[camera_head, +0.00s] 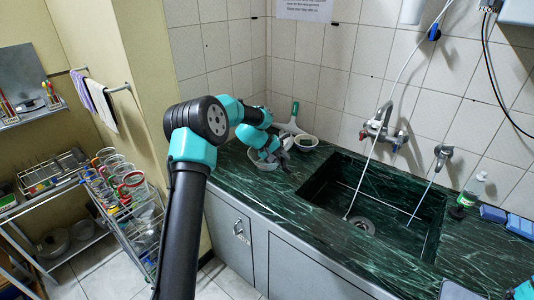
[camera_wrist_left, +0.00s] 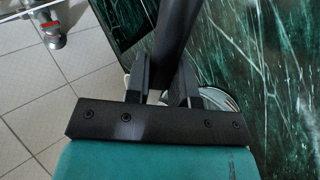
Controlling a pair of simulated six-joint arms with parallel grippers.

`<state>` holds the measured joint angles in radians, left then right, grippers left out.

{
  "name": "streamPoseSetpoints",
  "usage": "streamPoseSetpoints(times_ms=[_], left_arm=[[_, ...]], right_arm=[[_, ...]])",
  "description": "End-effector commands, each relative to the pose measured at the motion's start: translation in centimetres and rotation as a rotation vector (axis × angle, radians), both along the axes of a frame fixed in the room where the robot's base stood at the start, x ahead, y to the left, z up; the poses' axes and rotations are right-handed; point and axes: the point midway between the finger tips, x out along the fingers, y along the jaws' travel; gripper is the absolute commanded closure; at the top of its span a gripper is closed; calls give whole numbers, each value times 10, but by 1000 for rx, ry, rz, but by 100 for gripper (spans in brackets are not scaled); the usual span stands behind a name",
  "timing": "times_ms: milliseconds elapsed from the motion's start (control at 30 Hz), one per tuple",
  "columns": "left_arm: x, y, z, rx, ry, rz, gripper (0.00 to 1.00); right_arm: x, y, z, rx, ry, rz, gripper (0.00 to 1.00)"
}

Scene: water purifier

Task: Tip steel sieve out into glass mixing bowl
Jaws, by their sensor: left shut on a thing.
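My left gripper (camera_head: 271,148) is low over the back left of the counter, to the left of the sink. In the left wrist view its fingers (camera_wrist_left: 167,82) are shut on a dark, straight handle (camera_wrist_left: 178,35), probably the steel sieve's. A pale, shiny curved rim (camera_wrist_left: 222,98) shows behind the fingers; I cannot tell if it is the sieve or the bowl. In the head view a pale round vessel (camera_head: 261,163), possibly the glass mixing bowl, is under the gripper and partly hidden. The sieve's mesh is not clearly visible.
A small white bowl (camera_head: 306,147) with dark contents stands just right of the gripper. A green and white tool (camera_head: 292,122) leans at the wall behind. The sink (camera_head: 375,205) opens to the right. A soap bottle (camera_head: 472,190) and blue items (camera_head: 491,214) are farther right.

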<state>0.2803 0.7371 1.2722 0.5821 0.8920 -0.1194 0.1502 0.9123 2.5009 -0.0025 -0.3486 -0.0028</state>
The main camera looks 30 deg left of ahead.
Motion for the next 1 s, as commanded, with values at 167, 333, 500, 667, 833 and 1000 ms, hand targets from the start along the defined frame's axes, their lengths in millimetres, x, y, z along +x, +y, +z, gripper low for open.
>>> streamPoseSetpoints(times_ms=[167,333,500,667,833,1000], left_arm=[[-1,2,1,-20,-13,1,100],[-1,2,2,-40,-25,0,100],[-1,3,2,-59,-37,0,100],[-2,4,3,-78,-47,0,100],[-3,5,3,-97,-60,0,100],[-3,6,4,-117,-72,0,100]], right_arm=[[0,0,0,0,0,0,57],[0,0,0,0,0,0,57],[0,0,0,0,0,0,57],[0,0,0,0,0,0,57],[0,0,0,0,0,0,57],[0,0,0,0,0,0,57]])
